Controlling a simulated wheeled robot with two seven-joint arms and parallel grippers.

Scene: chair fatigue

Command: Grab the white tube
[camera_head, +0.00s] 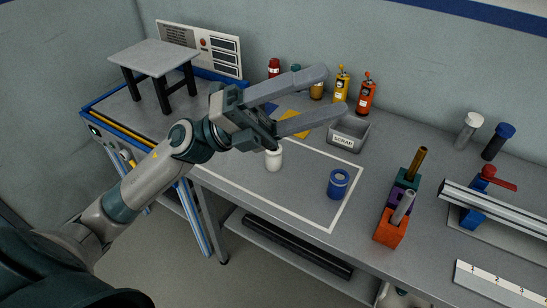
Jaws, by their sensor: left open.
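A short white tube (273,159) stands upright on the grey bench, inside a white outlined rectangle. Its upper part lies close below my left gripper in the picture and is partly covered by it. My left gripper (334,91) is open, with its two grey fingers spread and pointing right. No object shows between the fingers, and they appear above the bench. A blue ring-shaped roll (338,184) stands in the same rectangle, to the right of the white tube. My right gripper is not in view.
A grey scrap bin (348,134) and several bottles, including an orange one (367,95), stand behind. Coloured blocks (390,228) holding tubes, a white-capped cylinder (467,131) and a clamped rail (500,213) are right. A small stool (153,57) stands at left.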

